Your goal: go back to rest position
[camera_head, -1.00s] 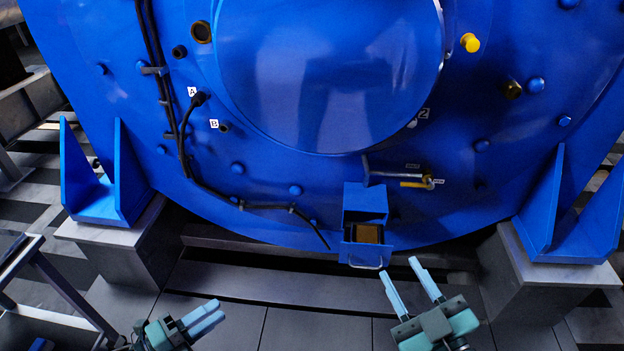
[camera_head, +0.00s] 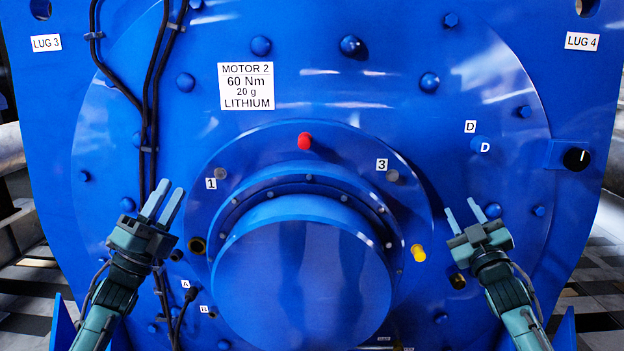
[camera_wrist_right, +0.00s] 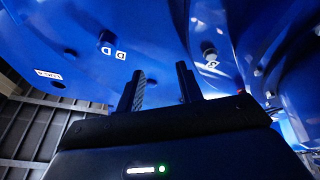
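My left gripper (camera_head: 167,190) is at the left in the head view, with its two fingers pointing up and a gap between them. It is open and empty in front of the blue motor face. My right gripper (camera_head: 461,206) is at the right, also pointing up, with its fingers apart and empty. In the right wrist view, its two dark fingers (camera_wrist_right: 161,90) stand apart with nothing between them. The large blue motor (camera_head: 330,95) fills the space behind both grippers.
A round blue hub (camera_head: 300,270) bulges from the motor between my grippers. Black cables (camera_head: 150,110) run down the left side.

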